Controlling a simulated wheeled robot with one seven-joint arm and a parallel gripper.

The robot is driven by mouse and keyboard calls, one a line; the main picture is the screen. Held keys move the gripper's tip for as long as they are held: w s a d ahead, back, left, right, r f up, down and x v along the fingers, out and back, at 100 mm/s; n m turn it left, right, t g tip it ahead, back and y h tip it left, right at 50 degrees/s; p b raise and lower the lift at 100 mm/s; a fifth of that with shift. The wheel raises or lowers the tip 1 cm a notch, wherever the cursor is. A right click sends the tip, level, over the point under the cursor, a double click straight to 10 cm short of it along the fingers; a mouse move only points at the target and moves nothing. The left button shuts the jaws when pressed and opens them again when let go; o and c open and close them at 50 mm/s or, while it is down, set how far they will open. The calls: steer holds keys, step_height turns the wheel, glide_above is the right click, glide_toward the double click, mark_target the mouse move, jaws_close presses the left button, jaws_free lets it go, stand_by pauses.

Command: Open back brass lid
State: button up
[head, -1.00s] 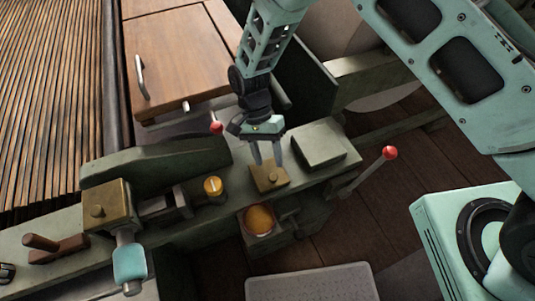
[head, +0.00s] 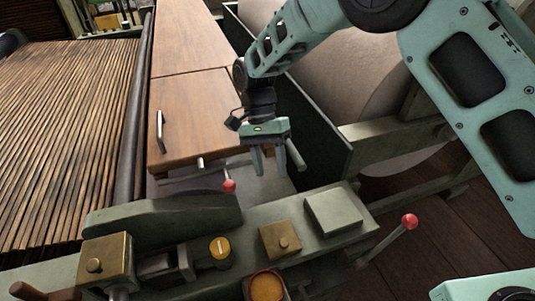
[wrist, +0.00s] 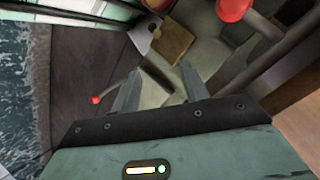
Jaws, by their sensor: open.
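A square brass lid (head: 280,240) with a small round knob lies flat, closed, on the green machine rail, beside a plain green block. A second brass lid or box (head: 104,258) with a knob sits further left on the rail. I cannot tell for sure which one is the back lid. My gripper (head: 270,168) is open and empty, fingers pointing down, beyond the rail and apart from both lids. In the wrist view a brass square (wrist: 172,41) shows past the fingertips.
The green block (head: 334,212) stands right of the nearer lid. A red-knobbed lever (head: 409,222) rises at the right, and another red knob (head: 229,185) is left of my gripper. A yellow-capped cylinder (head: 220,248) and an amber cup (head: 266,287) are close by. A wooden cabinet (head: 195,120) stands behind.

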steer(key=v, duration=0.3)
steer(key=shift+r, duration=0.1)
steer(key=shift+r, duration=0.1)
stand_by(0.3)
